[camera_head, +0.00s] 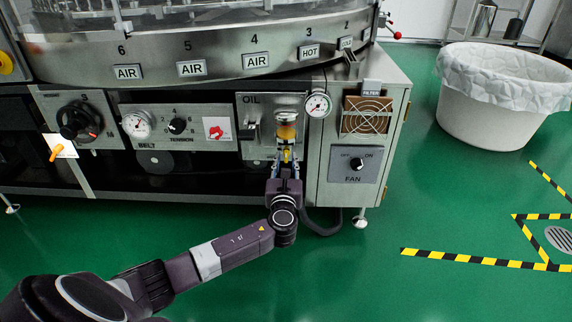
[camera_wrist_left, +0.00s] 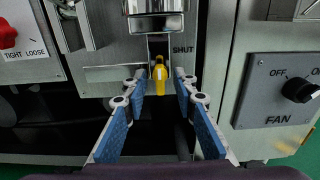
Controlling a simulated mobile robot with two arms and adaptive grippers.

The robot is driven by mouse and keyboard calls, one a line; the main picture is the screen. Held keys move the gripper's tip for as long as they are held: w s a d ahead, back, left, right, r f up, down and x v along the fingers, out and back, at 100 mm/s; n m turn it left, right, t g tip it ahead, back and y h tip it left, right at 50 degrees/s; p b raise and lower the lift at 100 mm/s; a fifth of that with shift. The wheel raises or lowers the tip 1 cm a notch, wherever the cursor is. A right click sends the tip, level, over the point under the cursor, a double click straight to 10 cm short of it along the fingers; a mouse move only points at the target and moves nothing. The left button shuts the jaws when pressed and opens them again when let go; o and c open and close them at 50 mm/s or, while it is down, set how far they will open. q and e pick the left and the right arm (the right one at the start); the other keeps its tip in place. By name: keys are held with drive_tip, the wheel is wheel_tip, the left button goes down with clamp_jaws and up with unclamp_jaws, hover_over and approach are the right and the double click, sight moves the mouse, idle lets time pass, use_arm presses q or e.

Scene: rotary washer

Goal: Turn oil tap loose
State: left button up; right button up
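The oil tap is a small yellow handle (camera_head: 286,155) below the amber-and-metal oil unit (camera_head: 287,131) on the OIL panel. In the left wrist view the yellow handle (camera_wrist_left: 160,74) hangs down at the centre, beside the word SHUT. My left gripper (camera_head: 287,168) is just below the oil unit, pointing at the panel. In the left wrist view its blue-padded fingers (camera_wrist_left: 159,80) are open, one on each side of the yellow handle, with gaps visible. Whether the tips reach past the handle is hard to tell. My right gripper is in neither view.
A gauge (camera_head: 318,104) and the FAN box (camera_head: 352,163) stand right of the tap. A red TIGHT/LOOSE knob (camera_wrist_left: 7,36) is on the left panel. A dark hose (camera_head: 322,225) runs below. A white lined bin (camera_head: 500,100) stands at the right on green floor.

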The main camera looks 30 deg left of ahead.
use_arm(q)
drive_tip(key=shift+w+a, duration=0.2)
drive_tip(key=shift+w, duration=0.15)
drive_tip(key=shift+c, duration=0.2)
clamp_jaws()
